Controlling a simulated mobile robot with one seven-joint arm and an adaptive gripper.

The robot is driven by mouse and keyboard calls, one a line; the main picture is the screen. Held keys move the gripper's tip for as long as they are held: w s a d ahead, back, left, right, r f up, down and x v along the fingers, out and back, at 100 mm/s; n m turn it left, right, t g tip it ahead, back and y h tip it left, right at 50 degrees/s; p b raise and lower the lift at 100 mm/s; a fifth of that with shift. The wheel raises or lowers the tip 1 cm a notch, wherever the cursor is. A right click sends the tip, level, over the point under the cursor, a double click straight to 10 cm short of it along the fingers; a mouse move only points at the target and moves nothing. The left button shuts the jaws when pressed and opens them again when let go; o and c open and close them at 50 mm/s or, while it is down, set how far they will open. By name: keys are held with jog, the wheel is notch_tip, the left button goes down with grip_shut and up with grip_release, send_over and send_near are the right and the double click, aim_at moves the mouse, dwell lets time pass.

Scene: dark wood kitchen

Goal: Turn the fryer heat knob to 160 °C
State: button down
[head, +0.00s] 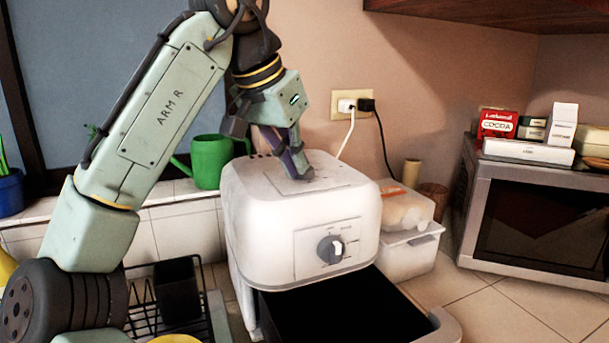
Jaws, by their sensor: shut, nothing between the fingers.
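The white fryer (272,225) stands on the counter in the middle of the head view. Its heat knob (330,250) is a grey dial on the front panel, with a light mark on its right side. The scale print around it is too small to read. My gripper (303,173) is shut and empty. It points down at the fryer's top, above and behind the knob and clear of it. I cannot tell whether the fingertips touch the top. The fryer's dark drawer (345,305) is pulled out below the knob.
A green watering can (210,160) stands behind the fryer at left. A clear food container (408,245) sits close at its right. A microwave (540,215) with boxes on top is farther right. A black dish rack (215,310) is at lower left. Cords hang from the wall outlet (352,104).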

jog(key=shift+w+d, duration=0.1)
jog(key=shift+w, duration=0.2)
dwell(0.4)
jog(key=shift+w+a+p, duration=0.1)
jog(key=shift+a+p, duration=0.1)
jog(key=shift+p, duration=0.65)
jog(key=shift+w+a, duration=0.2)
jog(key=shift+a, duration=0.1)
jog(key=shift+w+a, duration=0.15)
jog(key=shift+w, duration=0.05)
jog(key=shift+w, duration=0.1)
jog(key=shift+a, duration=0.15)
jog(key=shift+s+a, duration=0.2)
notch_tip(320, 180, up, 6)
dwell(0.7)
